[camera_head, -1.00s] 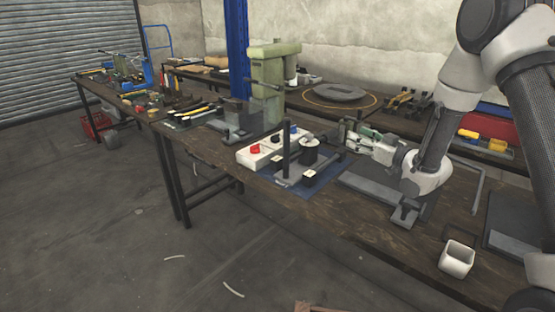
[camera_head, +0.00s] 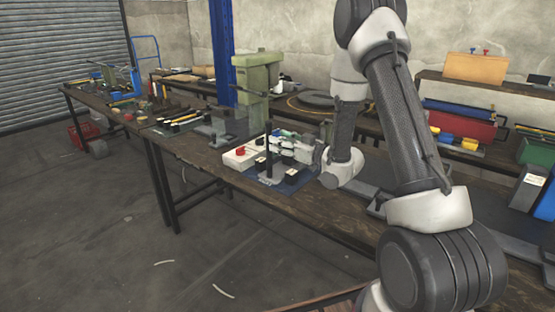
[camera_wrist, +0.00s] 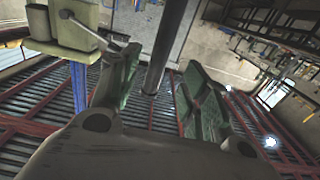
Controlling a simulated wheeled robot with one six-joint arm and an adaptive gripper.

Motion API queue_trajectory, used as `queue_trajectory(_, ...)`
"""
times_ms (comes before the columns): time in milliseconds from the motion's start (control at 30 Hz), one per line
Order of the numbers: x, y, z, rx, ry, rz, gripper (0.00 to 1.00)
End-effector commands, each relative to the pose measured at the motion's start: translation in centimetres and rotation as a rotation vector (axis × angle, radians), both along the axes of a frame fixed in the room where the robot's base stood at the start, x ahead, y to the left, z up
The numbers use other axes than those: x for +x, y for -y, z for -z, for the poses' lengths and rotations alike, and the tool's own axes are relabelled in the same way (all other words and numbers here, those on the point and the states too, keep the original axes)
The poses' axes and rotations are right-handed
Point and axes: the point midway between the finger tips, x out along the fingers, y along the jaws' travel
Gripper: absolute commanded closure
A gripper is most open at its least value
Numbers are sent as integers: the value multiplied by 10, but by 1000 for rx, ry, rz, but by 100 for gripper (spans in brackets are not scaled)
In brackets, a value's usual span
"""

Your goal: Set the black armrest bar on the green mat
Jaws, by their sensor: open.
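In the wrist view the dark bar (camera_wrist: 171,40) stands between the two green-padded fingers of my gripper (camera_wrist: 160,64). The fingers are open, with gaps on both sides of the bar. I cannot make out a green mat in these views.
A white box with a red button (camera_head: 240,156) sits left of the bar. A pale green press (camera_head: 252,85) stands behind it, also in the wrist view (camera_wrist: 66,24). A wooden shelf board (camera_head: 490,84) is at right. The bench's front edge is mostly clear.

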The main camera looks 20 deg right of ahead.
Motion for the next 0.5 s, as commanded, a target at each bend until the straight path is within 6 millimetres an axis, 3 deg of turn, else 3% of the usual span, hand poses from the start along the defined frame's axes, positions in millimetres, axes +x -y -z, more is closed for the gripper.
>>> queue_trajectory(300,39,-27,0,0,1,-3,54)
queue_trajectory(500,49,-34,-1,1,1,0,54)
